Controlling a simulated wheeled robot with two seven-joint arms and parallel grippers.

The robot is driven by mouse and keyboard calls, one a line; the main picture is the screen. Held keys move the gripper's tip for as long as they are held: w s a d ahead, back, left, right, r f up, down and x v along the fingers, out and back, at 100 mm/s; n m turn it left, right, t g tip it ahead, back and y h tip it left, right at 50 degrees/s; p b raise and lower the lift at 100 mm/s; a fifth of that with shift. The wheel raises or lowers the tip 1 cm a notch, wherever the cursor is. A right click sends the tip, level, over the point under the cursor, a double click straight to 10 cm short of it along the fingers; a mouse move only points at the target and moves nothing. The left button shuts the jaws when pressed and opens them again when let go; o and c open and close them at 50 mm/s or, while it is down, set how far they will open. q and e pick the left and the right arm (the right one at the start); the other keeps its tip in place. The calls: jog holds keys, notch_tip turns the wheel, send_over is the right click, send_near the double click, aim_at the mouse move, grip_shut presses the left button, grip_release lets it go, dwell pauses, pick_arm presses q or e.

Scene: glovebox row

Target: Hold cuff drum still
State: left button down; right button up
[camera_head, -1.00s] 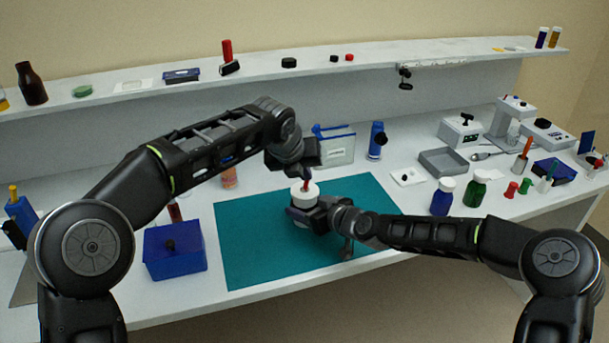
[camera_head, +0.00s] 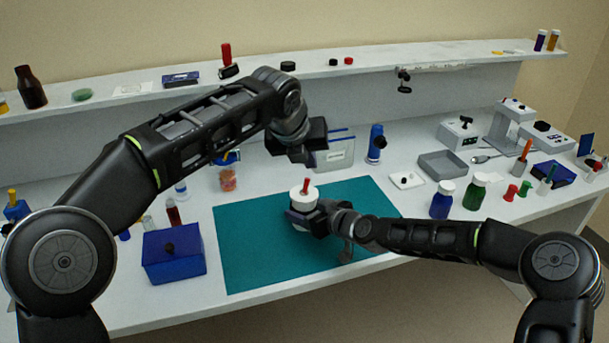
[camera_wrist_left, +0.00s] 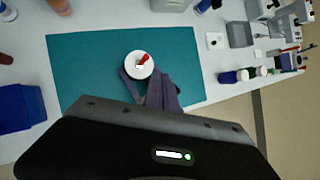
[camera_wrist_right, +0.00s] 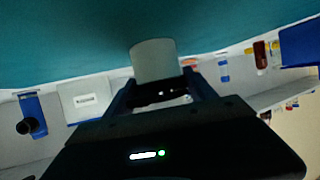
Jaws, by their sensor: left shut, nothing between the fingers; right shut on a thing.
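The cuff drum (camera_head: 304,194) is a white cylinder with a red peg on its top. It stands on the teal mat (camera_head: 250,250) in the head view. My right gripper (camera_head: 300,212) is shut on the drum, its fingers at the drum's sides. In the right wrist view the drum (camera_wrist_right: 153,60) shows as a grey cylinder between the fingers. In the left wrist view the drum (camera_wrist_left: 138,66) is seen from above with its red peg. My left gripper (camera_head: 308,160) is shut and empty, above and behind the drum, apart from it.
A blue box (camera_head: 172,256) stands left of the mat. The mat's left part is clear. A shelf runs along the back.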

pick_arm(q)
jog(key=r, duration=0.4)
jog(key=shift+w+d+r, duration=0.1)
jog(key=shift+d, duration=0.3)
pick_arm(e)
jog(key=o, duration=1.6)
jog(key=v, duration=1)
jog(key=shift+s+d+r, duration=0.1)
jog(key=shift+s+d, duration=0.1)
jog(key=shift+d, duration=0.05)
jog(key=shift+s+d+r, duration=0.3)
jog(key=shift+s, duration=0.25)
